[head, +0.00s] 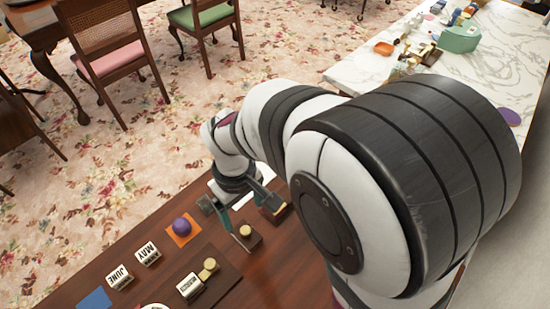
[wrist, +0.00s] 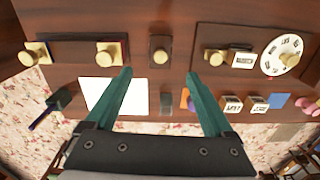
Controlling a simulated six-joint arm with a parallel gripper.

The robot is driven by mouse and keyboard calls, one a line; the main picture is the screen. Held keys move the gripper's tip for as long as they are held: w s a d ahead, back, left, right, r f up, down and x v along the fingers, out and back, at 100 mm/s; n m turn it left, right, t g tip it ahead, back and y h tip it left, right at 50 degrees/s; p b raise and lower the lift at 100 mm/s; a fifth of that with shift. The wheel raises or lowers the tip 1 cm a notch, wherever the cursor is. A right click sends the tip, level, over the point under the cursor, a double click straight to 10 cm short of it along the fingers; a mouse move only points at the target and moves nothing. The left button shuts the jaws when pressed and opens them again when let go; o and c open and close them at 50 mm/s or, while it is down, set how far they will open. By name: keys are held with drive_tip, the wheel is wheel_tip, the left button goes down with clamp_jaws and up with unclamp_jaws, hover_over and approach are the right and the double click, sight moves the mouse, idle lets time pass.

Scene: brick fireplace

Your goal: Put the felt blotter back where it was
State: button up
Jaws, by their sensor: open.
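I cannot tell for certain which piece is the felt blotter. My gripper (wrist: 159,73) is open over the dark wooden desk, with nothing between its teal fingers; it also shows in the head view (head: 258,222), partly behind my arm. A dark block with a brass knob (wrist: 160,48) stands just beyond the fingertips in the wrist view. A small dark block (wrist: 167,102) lies between the fingers, apart from them. A white sheet (wrist: 118,95) is partly behind the left finger. An orange square (head: 184,238) bears a purple dome (head: 181,225).
Other brass knobs (wrist: 108,53) stand on dark bases along the desk. MAY (head: 148,254) and JUNE (head: 119,276) blocks and a blue square (head: 94,300) lie left. A white dial (wrist: 282,55) is at right. A marble counter (head: 480,75) holds small items.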

drive_tip(key=s+d+r+m+y, duration=0.1)
drive_tip(key=s+d+r+m, duration=0.3)
drive_tip(key=s+d+m, duration=0.2)
drive_tip(key=s+d+r+m, duration=0.4)
drive_tip(key=s+d+m, duration=0.2)
drive_tip(key=s+m, duration=0.2)
drive_tip(key=shift+s+y, duration=0.4)
drive_tip(key=shift+s, duration=0.05)
